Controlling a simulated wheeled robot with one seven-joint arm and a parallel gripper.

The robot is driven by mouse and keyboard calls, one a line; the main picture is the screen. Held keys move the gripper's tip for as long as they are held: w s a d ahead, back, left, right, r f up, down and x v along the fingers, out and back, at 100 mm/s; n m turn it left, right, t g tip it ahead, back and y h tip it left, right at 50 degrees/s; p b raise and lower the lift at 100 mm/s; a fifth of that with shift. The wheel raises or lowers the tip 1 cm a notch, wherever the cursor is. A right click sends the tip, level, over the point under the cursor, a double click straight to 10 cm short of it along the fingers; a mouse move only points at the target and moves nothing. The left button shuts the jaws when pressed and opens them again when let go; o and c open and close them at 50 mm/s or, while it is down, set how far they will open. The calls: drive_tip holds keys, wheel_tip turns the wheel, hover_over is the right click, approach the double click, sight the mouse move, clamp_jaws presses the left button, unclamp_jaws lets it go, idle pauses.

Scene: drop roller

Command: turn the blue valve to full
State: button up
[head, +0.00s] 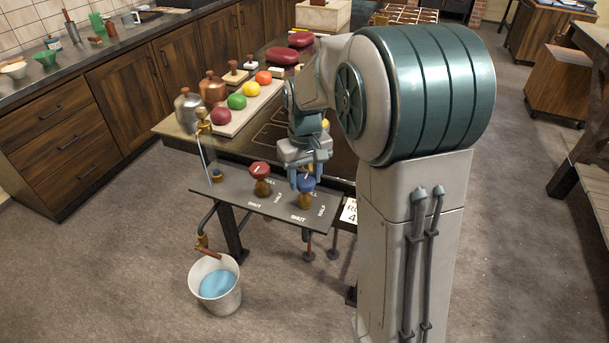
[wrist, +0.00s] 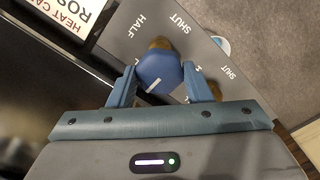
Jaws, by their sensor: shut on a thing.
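The blue valve (head: 306,184) stands on a grey panel (head: 245,196) marked SHUT and HALF, at the front of the dark table. In the wrist view the blue valve knob (wrist: 160,72) sits between the two fingers of my gripper (wrist: 160,86), with a white pointer line on its top. The line points down and left in that view, away from the HALF and SHUT labels. The third label is mostly hidden by my fingers. In the head view my gripper (head: 306,178) reaches down over the blue valve and is shut on it.
A red valve (head: 260,172) stands left of the blue one on the same panel. A bucket (head: 222,298) with blue water is on the floor under a spout (head: 201,243). Coloured balls lie on a board (head: 248,112) behind the panel. The floor in front is clear.

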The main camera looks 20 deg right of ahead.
sight(305, 179)
drive_tip(key=o, duration=1)
wheel_tip(305, 179, up, 14)
drive_tip(key=shift+f, duration=0.1)
drive_tip(key=s+f+t, duration=0.1)
drive_tip(key=s+f, duration=0.2)
drive_tip(key=s, duration=0.3)
drive_tip(key=s+f+m+t, duration=0.1)
drive_tip(key=s+f, duration=0.2)
drive_tip(key=s, duration=0.4)
drive_tip(key=s+f+m, duration=0.1)
drive_tip(key=s+f, duration=0.2)
drive_tip(key=s, duration=0.4)
drive_tip(key=shift+t, duration=0.4)
